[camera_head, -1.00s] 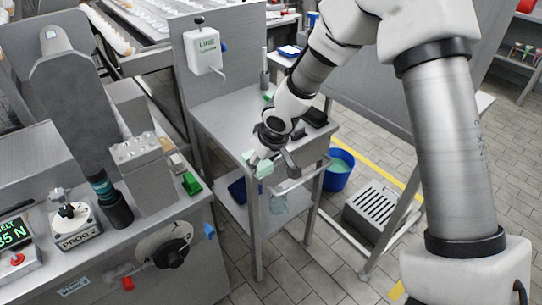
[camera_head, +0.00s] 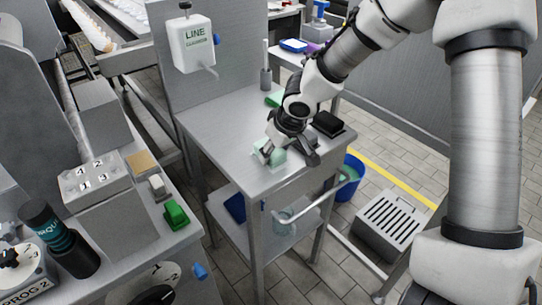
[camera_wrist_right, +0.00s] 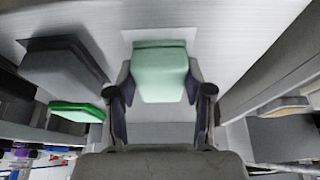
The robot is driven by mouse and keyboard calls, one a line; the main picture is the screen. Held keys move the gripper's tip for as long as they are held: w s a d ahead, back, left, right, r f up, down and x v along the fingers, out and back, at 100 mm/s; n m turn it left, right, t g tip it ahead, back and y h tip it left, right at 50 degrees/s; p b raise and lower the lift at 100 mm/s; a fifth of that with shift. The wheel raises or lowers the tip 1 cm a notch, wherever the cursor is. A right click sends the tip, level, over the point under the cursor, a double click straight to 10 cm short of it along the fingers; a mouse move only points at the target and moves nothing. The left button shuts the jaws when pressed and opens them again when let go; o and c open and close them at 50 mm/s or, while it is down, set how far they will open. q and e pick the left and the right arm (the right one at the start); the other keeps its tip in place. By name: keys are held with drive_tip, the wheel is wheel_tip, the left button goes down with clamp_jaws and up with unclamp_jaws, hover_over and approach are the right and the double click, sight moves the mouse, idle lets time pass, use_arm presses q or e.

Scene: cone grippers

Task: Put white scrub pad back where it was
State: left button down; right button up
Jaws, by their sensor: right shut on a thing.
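A pale mint-white pad (camera_head: 272,152) is between the fingers of my right gripper (camera_head: 277,147), near the front left edge of the steel table (camera_head: 222,118). In the right wrist view the pad (camera_wrist_right: 160,72) fills the space between the two dark fingers of the gripper (camera_wrist_right: 160,92), which is shut on it. A pale rectangle on the steel surface (camera_wrist_right: 160,36) shows just behind the pad. I cannot tell whether the pad touches the table. My left gripper is not in view.
A soap dispenser (camera_head: 193,43) hangs on the back panel. A machine bench at left carries a white block (camera_head: 157,186) and a green block (camera_head: 175,213).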

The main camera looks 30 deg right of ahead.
drive_tip(key=shift+s+r, duration=0.2)
drive_tip(key=shift+s, duration=0.05)
drive_tip(key=shift+f, duration=0.15)
drive_tip(key=o, duration=1)
drive_tip(key=shift+w+f, duration=0.1)
drive_tip(key=shift+r+p, duration=0.3)
drive_tip(key=shift+r, duration=0.3)
drive_tip(key=p+v, duration=0.2)
drive_tip(key=v, duration=0.9)
drive_tip(key=shift+s, duration=0.25)
